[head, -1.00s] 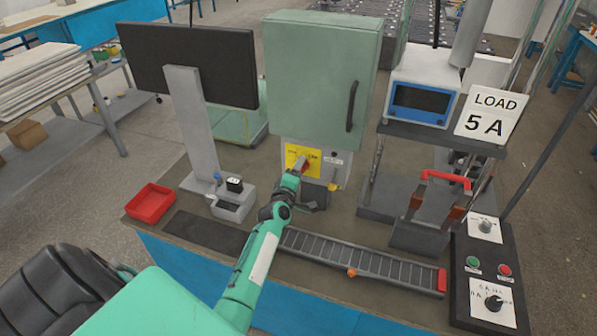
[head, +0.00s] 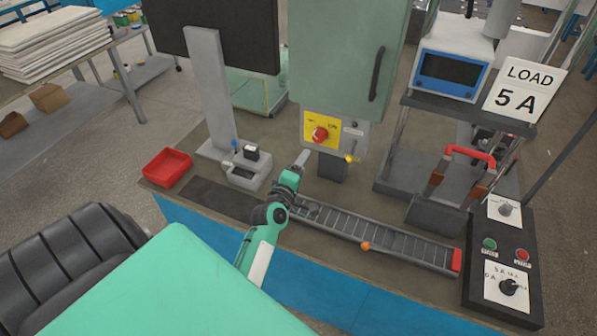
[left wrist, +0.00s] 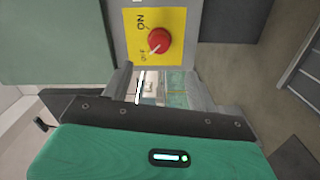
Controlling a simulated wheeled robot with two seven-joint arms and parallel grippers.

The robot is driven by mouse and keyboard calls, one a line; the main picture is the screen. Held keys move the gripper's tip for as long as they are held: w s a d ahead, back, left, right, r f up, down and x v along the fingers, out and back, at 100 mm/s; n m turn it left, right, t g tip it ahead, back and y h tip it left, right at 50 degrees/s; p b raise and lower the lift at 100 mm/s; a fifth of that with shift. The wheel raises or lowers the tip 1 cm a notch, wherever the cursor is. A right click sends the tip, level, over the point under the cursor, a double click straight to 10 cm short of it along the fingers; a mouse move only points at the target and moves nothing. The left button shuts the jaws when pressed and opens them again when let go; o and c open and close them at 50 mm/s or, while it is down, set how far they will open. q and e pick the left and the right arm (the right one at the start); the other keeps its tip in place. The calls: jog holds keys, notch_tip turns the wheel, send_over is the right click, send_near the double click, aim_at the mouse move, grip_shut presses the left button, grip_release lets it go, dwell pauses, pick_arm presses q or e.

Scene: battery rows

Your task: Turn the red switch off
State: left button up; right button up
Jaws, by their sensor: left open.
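The red switch (head: 320,134) is a round knob on a yellow plate (head: 308,118) below the green cabinet. In the left wrist view the knob (left wrist: 159,38) shows a white mark at its lower left, towards the smaller lettering that seems to read OFF. The larger ON lettering is at the upper left of the yellow plate there. My left gripper (head: 301,161) is open and empty, below and in front of the switch, apart from it. Its two fingers (left wrist: 160,85) show below the knob in the wrist view. My right gripper is not in view.
The green cabinet (head: 338,55) stands above the switch. A ribbed rail (head: 375,237) lies along the bench front. A red tray (head: 167,167) is at the left. A control panel (head: 503,258) and a LOAD 5 A sign (head: 518,87) are at the right.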

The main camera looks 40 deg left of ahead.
pick_arm(q)
jog(key=shift+v, duration=0.95)
